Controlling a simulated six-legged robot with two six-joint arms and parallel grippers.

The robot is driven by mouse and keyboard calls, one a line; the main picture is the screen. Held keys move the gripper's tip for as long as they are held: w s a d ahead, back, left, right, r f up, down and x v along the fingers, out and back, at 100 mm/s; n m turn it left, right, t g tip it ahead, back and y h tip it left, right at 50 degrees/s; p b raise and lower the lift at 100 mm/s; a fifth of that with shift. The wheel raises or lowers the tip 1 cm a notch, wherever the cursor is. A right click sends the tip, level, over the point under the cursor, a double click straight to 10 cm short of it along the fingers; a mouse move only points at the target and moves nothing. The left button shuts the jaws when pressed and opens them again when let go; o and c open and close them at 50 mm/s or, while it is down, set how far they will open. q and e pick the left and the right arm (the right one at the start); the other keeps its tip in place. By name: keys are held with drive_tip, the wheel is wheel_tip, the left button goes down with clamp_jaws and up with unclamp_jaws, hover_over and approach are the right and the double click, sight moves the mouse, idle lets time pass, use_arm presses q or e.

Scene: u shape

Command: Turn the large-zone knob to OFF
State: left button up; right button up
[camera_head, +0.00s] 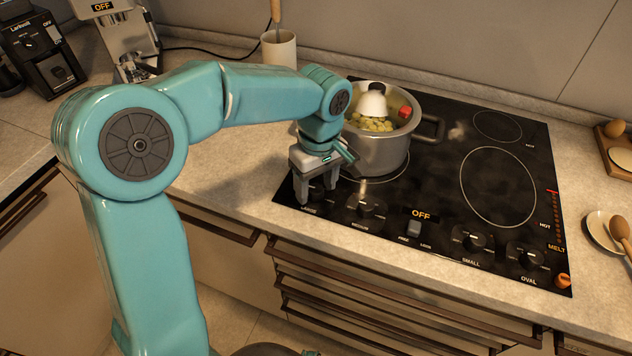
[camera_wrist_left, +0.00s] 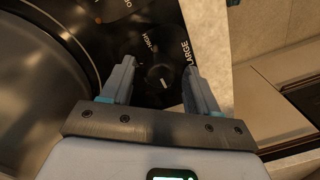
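The large-zone knob (camera_wrist_left: 160,78) is black and round with a pale pointer line, and the word LARGE is printed beside it on the black cooktop (camera_head: 455,140). In the head view this knob is mostly hidden behind my left gripper (camera_head: 316,194), which points down at the cooktop's front left corner. In the left wrist view, the two fingers of my left gripper (camera_wrist_left: 160,75) are spread apart, one on each side of the knob. I cannot tell whether they touch it. My right gripper is not in view.
A steel pot (camera_head: 380,150) with pale green pieces stands close behind the left gripper. Another knob (camera_head: 366,205) sits just right of it, with a switch (camera_head: 414,229) and more knobs beyond. A utensil cup (camera_head: 278,50) stands behind my left arm.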

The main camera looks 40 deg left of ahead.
sight(320, 186)
use_arm(q)
wheel_tip(320, 186, up, 16)
drive_tip(key=p, duration=0.2)
drive_tip(key=shift+w+d+r+p, duration=0.15)
drive_tip(key=shift+w+p, duration=0.2)
drive_tip(key=shift+w, duration=0.05)
drive_tip(key=shift+r, duration=0.1)
